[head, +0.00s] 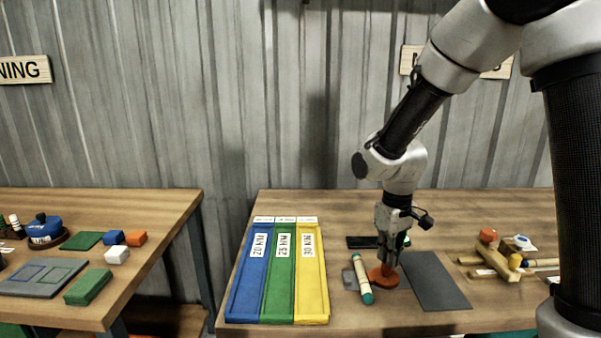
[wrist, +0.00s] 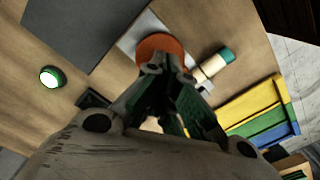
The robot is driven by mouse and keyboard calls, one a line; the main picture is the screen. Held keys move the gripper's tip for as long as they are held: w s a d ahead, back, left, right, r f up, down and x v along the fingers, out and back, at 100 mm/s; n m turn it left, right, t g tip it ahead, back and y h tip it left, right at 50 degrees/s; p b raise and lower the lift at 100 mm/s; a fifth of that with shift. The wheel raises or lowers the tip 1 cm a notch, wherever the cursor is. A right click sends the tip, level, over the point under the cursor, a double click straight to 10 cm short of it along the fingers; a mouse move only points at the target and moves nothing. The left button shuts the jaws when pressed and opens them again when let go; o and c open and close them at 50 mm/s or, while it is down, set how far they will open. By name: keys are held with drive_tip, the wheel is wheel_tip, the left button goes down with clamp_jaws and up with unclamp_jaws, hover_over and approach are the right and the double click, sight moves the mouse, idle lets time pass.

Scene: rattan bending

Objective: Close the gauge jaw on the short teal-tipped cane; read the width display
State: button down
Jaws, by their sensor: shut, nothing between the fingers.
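The short cane (head: 361,276) with a teal tip (head: 367,298) lies on a grey gauge plate (head: 348,281) on the right table. Its teal tip also shows in the wrist view (wrist: 228,55). An orange round piece (head: 377,282), seemingly the gauge jaw, sits just right of the cane. In the wrist view the orange piece (wrist: 160,42) lies just beyond my fingertips. My gripper (head: 387,264) is shut and empty, pointing down at the orange piece; I cannot tell whether they touch. A dark box (head: 360,242), possibly the display, stands behind; no reading is legible.
Blue (head: 247,288), green (head: 280,290) and yellow (head: 312,290) labelled trays stand left of the cane. A dark mat (head: 437,283) lies right, with wooden pieces (head: 487,258) beyond. A green-lit button (wrist: 52,77) shows in the wrist view. A gap separates the left table (head: 160,225).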

sight(376, 276)
drive_tip(key=shift+a+r, duration=0.1)
drive_tip(key=shift+a, duration=0.5)
idle(0.9)
drive_tip(key=shift+a, duration=0.6)
idle(0.6)
idle(0.4)
wheel_tip(376, 276, up, 7)
idle(0.9)
drive_tip(key=s+d+r+m+t, duration=0.2)
drive_tip(key=s+d+r, duration=0.3)
drive_tip(key=s+d, duration=0.3)
drive_tip(key=s+d+r+m+t, duration=0.2)
drive_tip(key=s+d+r+m, duration=0.2)
drive_tip(key=s+d, duration=0.5)
drive_tip(key=shift+s+d+r, duration=0.3)
drive_tip(key=shift+s+r, duration=0.6)
drive_tip(key=shift+s, duration=0.1)
